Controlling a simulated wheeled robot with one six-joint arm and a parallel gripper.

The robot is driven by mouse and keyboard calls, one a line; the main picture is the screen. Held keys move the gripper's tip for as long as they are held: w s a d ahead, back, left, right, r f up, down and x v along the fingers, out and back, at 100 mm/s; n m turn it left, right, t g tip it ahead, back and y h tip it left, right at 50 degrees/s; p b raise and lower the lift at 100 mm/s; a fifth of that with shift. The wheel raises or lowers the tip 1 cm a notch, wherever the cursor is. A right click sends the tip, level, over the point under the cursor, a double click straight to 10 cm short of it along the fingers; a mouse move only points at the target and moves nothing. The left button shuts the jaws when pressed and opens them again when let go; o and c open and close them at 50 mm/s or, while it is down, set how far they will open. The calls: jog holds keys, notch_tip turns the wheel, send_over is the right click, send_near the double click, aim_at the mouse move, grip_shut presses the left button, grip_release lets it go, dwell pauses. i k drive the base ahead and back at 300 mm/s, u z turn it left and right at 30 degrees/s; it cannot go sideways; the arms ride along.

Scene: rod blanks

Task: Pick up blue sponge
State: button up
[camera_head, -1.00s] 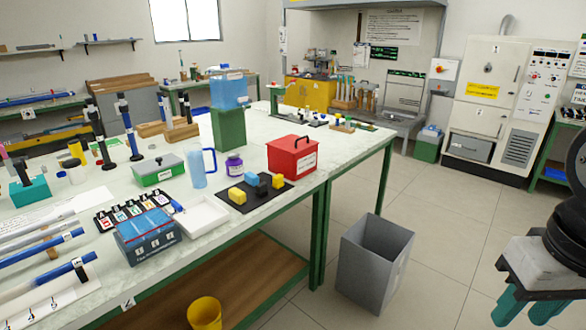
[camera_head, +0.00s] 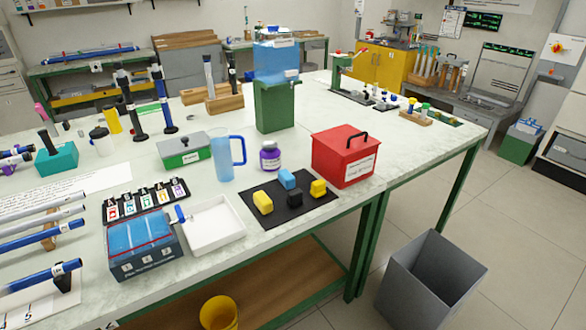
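The blue sponge (camera_head: 287,178) is a small light-blue block on a black mat (camera_head: 300,213) on the workbench. A yellow block (camera_head: 263,202) lies to its left, another yellow block (camera_head: 318,188) to its right, and a black block (camera_head: 295,197) just in front of it. My gripper is not in view now.
A red lidded box (camera_head: 345,157) stands right of the mat, a purple-labelled jar (camera_head: 270,157) behind it. A white tray (camera_head: 215,229) and blue-lidded box (camera_head: 145,247) are to the left. A blue jug (camera_head: 221,158) stands further back. A grey bin (camera_head: 432,280) stands on the floor at right.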

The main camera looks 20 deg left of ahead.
aim_at(287, 178)
jog(key=u, duration=0.25)
jog(key=i, duration=0.75)
jog(key=u, duration=1.3)
jog(key=i, duration=0.75)
jog(key=u, duration=0.8)
